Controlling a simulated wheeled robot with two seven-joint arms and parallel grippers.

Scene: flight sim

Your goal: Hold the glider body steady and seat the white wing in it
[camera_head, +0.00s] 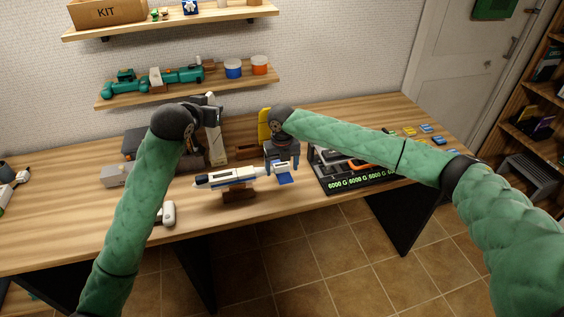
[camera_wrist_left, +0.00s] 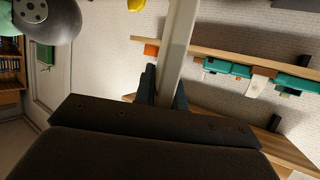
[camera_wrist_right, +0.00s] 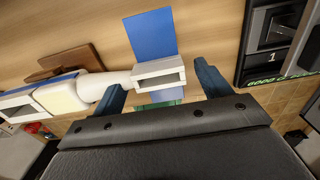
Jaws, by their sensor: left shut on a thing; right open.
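The glider body (camera_head: 230,177) is white with blue trim and a dark slot on top. It lies level on a brown wooden stand (camera_head: 238,195) near the table's front edge. Its blue tail (camera_head: 285,179) points right. My right gripper (camera_head: 283,166) is open over the tail end. In the right wrist view its fingers stand on either side of the white tail section (camera_wrist_right: 160,74), with a visible gap at the right finger. My left gripper (camera_head: 212,115) is shut on the long white wing (camera_head: 217,148), held upright behind the body. The wing also fills the jaws in the left wrist view (camera_wrist_left: 175,50).
A black rack with lit number displays (camera_head: 350,182) stands right of the tail. Grey boxes (camera_head: 117,175) sit at the left, and a white object (camera_head: 168,212) lies near the front edge. Shelves (camera_head: 190,88) hang on the wall behind. Small coloured blocks (camera_head: 424,129) lie far right.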

